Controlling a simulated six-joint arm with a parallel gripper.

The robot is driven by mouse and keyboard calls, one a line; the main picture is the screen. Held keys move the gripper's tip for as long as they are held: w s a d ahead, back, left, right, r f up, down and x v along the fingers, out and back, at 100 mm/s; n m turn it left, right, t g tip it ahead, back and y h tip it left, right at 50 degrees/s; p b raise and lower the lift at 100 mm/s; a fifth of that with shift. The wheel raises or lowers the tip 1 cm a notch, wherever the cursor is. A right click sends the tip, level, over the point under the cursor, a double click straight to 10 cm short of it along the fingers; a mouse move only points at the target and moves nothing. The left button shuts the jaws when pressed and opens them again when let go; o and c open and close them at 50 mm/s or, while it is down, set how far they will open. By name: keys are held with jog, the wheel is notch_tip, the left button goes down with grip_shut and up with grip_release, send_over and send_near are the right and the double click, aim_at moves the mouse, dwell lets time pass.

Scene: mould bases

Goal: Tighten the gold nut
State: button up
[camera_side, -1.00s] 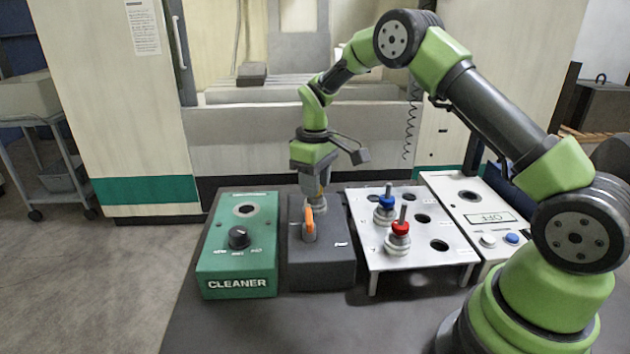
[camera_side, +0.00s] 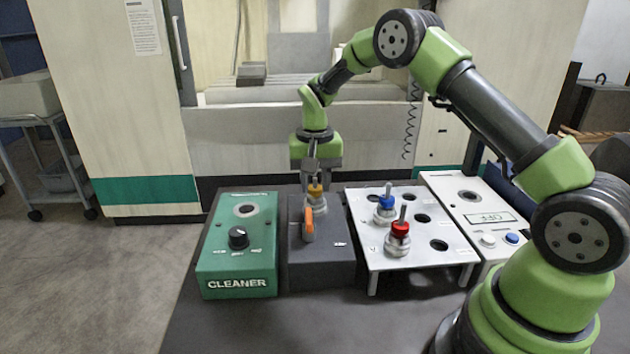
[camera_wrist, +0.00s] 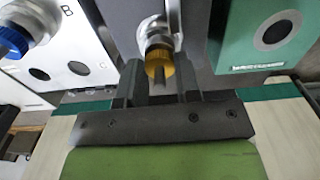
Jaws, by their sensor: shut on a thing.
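The gold nut (camera_side: 315,190) sits on a silver tool holder (camera_side: 317,203) that stands upright in the dark grey block (camera_side: 321,262). In the wrist view the gold nut (camera_wrist: 158,64) is at the centre, with a thin grey shaft at its middle and the silver collar (camera_wrist: 156,32) behind it. My gripper (camera_side: 314,183) points down over the nut and is shut on it, with one finger on each side. The gripper's fingers (camera_wrist: 158,76) also show in the wrist view. The exact contact between fingers and nut is partly hidden.
An orange lever (camera_side: 308,225) stands at the front of the dark block, close to the holder. The green cleaner box (camera_side: 236,265) is to the left. The white rack (camera_side: 425,250), with blue- and red-nut holders, is to the right. Beyond it is a display box (camera_side: 467,193).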

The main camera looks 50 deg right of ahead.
jog(key=shift+r+m, duration=0.1)
jog(key=shift+m, duration=1.5)
jog(key=o, duration=0.9)
jog(key=shift+o, duration=0.2)
notch_tip(320, 180, up, 9)
jog(key=shift+f, duration=0.1)
jog(key=shift+r, duration=0.55)
